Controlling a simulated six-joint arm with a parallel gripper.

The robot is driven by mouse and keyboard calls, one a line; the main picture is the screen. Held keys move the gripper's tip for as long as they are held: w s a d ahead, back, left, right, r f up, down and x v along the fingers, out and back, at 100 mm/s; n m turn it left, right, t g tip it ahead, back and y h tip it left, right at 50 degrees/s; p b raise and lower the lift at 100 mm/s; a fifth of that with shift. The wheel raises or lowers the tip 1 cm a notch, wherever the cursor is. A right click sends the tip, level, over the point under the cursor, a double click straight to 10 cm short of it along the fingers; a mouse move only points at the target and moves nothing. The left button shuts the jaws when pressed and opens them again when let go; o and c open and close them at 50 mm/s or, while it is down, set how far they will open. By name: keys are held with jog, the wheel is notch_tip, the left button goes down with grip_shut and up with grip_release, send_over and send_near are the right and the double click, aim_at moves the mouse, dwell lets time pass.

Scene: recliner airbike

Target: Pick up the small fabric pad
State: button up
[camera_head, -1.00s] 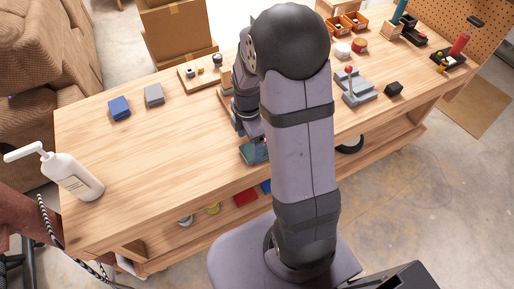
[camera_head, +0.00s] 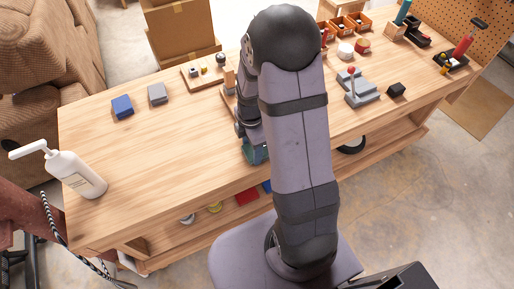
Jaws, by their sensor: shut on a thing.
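My gripper (camera_head: 254,146) is low over the front middle of the wooden table (camera_head: 180,160), mostly hidden behind my arm. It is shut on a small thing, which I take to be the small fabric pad. A teal patch shows at the gripper's end, but I cannot tell whether it is pad or gripper. Whether the held thing touches the table is hidden.
A blue block (camera_head: 122,106) and a grey block (camera_head: 157,94) lie at the left. A white pump bottle (camera_head: 76,175) stands at the left front edge. A grey stepped fixture (camera_head: 358,92) and a black block (camera_head: 396,89) are at the right. The left middle is clear.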

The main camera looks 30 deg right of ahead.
jog(key=shift+r, duration=0.15)
jog(key=shift+r+p, duration=0.3)
jog(key=shift+p, duration=0.3)
jog(key=s+p, duration=0.4)
jog(key=s, duration=0.5)
jog(key=shift+s, duration=0.35)
jog(key=shift+s+r+p, duration=0.1)
jog(key=shift+p, duration=0.45)
jog(key=s+p, duration=0.8)
jog(key=p, duration=0.2)
jog(key=shift+f+p, duration=0.2)
jog(key=shift+p, duration=0.1)
